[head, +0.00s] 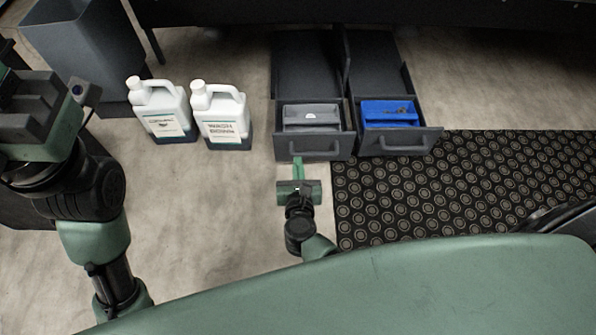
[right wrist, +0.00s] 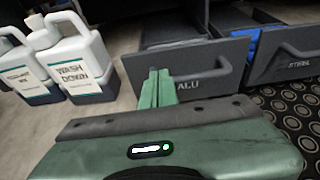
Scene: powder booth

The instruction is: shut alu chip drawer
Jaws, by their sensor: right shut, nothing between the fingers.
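The alu chip drawer (head: 312,146) is dark grey, with a bar handle on its front; it stands pulled out, with a light grey item (head: 311,114) inside. In the right wrist view its front (right wrist: 147,68) reads "ALU". My right gripper (head: 298,161) is shut and empty, its green fingers pointing at the drawer's front near the left part of the handle. In the right wrist view the fingertips (right wrist: 160,72) overlap the front; I cannot tell whether they touch. My left arm's dark gripper end (head: 40,110) is at the left; its fingers cannot be made out.
A second pulled-out drawer (head: 400,144) with a blue item (head: 388,112) stands right beside it. Two white jugs (head: 160,108) (head: 222,114) stand on the floor to the left. A grey bin (head: 85,45) is behind them. A patterned black mat (head: 460,190) lies at right.

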